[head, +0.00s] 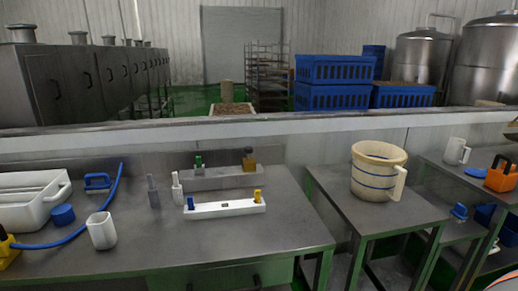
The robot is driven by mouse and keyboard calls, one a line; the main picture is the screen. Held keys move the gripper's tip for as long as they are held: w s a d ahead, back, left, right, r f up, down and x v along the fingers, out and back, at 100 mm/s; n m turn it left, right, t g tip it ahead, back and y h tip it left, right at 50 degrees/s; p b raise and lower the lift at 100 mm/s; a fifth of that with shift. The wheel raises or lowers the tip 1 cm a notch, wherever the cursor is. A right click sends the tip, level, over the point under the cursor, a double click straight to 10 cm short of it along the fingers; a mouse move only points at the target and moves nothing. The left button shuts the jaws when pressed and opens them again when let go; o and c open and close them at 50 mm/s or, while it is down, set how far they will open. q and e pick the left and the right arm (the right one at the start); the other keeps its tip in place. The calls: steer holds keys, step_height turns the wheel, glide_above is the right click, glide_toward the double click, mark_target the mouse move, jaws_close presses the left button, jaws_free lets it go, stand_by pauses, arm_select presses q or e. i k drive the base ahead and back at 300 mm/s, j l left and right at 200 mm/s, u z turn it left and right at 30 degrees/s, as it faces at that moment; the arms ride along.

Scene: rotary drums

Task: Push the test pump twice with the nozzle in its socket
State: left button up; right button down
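A white rack (232,208) lies on the steel table, with a blue peg (190,203) at its left end, a yellow peg (258,195) at its right and a small dark opening between them. A white nozzle-like piece (177,188) stands upright behind its left end, and a similar grey piece (153,191) stands to the left. A blue hose (106,205) runs across the left of the table to a yellow part (6,246), cut off by the left edge. I cannot tell which item is the test pump. Neither gripper is in view.
A grey ledge (222,178) behind holds a green piece and a brown piece. A white cup (101,230), blue cap (62,214), blue-handled item (98,182) and white case (30,205) occupy the left. A cream bucket (378,170) stands on the right table. The table's front middle is clear.

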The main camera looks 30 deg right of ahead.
mark_target(248, 150)
steer(key=k+l, duration=0.1)
steer(key=l, duration=0.4)
steer(key=k+l, duration=0.1)
steer(key=l, duration=0.4)
steer(key=k+l, duration=0.1)
steer(key=l, duration=0.4)
steer(key=k+l, duration=0.1)
steer(key=l, duration=0.4)
